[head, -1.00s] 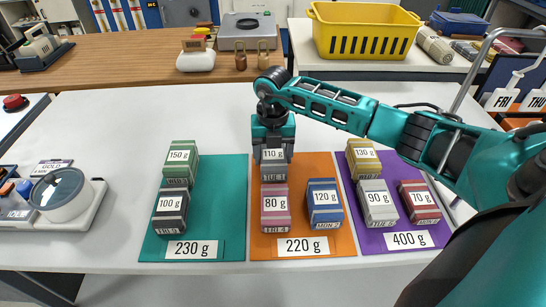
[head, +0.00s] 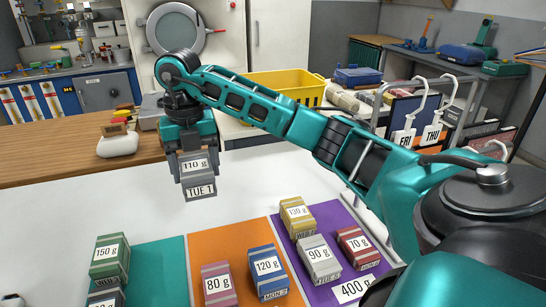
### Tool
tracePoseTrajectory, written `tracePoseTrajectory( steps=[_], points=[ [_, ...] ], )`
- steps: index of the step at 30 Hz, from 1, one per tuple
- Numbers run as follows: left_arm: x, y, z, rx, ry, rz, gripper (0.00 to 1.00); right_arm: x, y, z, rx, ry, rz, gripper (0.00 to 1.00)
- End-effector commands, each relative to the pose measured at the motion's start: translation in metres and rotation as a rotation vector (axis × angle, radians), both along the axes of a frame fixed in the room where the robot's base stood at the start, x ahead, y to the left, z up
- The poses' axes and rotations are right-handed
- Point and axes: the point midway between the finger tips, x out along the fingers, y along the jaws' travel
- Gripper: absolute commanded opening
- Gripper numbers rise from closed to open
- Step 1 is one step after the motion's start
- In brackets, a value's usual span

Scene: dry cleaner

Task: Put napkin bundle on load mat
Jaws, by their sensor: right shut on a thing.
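My right gripper (head: 188,150) is shut on the grey bundle (head: 197,178) labelled 110 g and TUE 1. It holds this bundle in the air above the white table, behind the mats. The orange mat (head: 240,245) carries a pink 80 g bundle (head: 217,285) and a blue 120 g bundle (head: 267,272). The teal mat (head: 165,270) carries a green 150 g bundle (head: 109,262) and a dark bundle (head: 105,297), cut off below. The purple mat (head: 335,235) carries a yellow 130 g bundle (head: 297,217), a grey 90 g bundle (head: 319,260) and a red 70 g bundle (head: 358,247). My left gripper is out of view.
A wooden counter (head: 50,160) runs behind the white table (head: 60,210), with a yellow basket (head: 275,84) to its right. A metal rail with FRI and THU tags (head: 404,138) stands at the right.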

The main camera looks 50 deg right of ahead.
Motion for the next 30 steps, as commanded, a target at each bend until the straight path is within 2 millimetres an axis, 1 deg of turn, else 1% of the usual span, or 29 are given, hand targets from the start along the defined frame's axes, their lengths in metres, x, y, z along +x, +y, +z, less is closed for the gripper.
tracePoseTrajectory(
  steps=[2,4,5,7,11,12,15,18,23,24,26,30],
  points=[
    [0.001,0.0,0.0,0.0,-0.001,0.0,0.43,-0.001,-0.003,-0.002,0.001,0.001,-0.002,0.37],
    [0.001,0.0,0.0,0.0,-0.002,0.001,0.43,-0.005,-0.011,-0.007,-0.002,0.002,-0.007,0.37],
    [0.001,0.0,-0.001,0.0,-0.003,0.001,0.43,-0.007,-0.016,-0.011,-0.002,0.004,-0.008,0.37],
    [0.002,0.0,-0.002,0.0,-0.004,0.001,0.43,-0.015,-0.033,-0.022,-0.004,0.005,-0.014,0.37],
    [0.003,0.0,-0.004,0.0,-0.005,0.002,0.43,-0.038,-0.073,-0.044,-0.009,0.006,-0.031,0.37],
    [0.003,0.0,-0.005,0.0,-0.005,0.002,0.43,-0.046,-0.087,-0.05,-0.009,0.006,-0.035,0.37],
    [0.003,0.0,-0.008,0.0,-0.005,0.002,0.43,-0.067,-0.119,-0.062,-0.01,0.006,-0.05,0.37],
    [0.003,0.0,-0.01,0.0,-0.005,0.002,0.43,-0.088,-0.149,-0.068,-0.01,0.007,-0.062,0.37],
    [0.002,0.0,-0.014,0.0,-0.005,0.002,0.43,-0.121,-0.195,-0.066,-0.012,0.006,-0.078,0.37],
    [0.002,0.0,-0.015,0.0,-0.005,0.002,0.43,-0.128,-0.205,-0.064,-0.012,0.005,-0.081,0.37],
    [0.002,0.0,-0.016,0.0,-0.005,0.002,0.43,-0.139,-0.22,-0.059,-0.012,0.005,-0.083,0.37],
    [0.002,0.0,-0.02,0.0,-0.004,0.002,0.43,-0.159,-0.252,-0.04,-0.012,0.001,-0.076,0.37]
  ],
)
